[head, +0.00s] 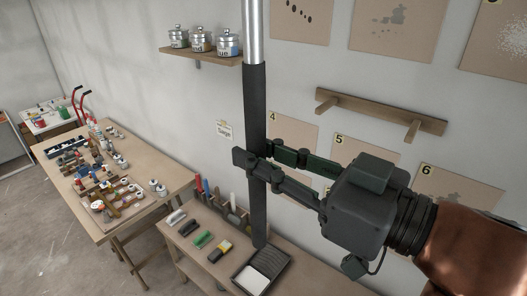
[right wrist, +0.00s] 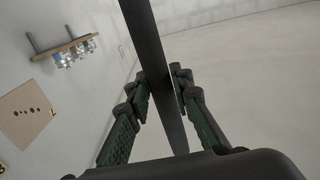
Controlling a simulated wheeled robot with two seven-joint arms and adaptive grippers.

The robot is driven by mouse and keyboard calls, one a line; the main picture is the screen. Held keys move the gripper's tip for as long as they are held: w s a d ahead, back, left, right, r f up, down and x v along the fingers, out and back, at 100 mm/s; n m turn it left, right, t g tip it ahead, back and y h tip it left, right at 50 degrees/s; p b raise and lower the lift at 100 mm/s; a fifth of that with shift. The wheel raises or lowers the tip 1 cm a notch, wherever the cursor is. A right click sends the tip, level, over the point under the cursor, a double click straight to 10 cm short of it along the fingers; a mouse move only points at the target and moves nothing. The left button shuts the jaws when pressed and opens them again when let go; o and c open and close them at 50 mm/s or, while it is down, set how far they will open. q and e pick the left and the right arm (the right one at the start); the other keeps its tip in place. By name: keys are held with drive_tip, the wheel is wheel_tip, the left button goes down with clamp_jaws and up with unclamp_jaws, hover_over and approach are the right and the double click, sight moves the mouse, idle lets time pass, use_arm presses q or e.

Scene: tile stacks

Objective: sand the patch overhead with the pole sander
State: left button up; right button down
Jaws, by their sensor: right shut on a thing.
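My right gripper (head: 258,166) is shut on the black grip of the pole sander (head: 255,110). The pole stands nearly upright in the head view, with a silver shaft (head: 252,32) running out of the top of the picture. In the right wrist view the black grip (right wrist: 146,38) passes between the fingers of my right gripper (right wrist: 162,88). The sanding head and the overhead patch are out of view. My left gripper is not in view.
A workbench (head: 185,238) with hand tools and a black tray (head: 262,268) stands below the pole's lower end. A shelf with several jars (head: 201,54), a wooden wall rack (head: 378,111) and numbered boards (head: 290,135) are on the wall. A cluttered table (head: 150,160) stands at left.

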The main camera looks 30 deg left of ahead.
sight(265, 197)
drive_tip(key=shift+f+b, duration=2.6)
drive_tip(key=shift+f, duration=0.9)
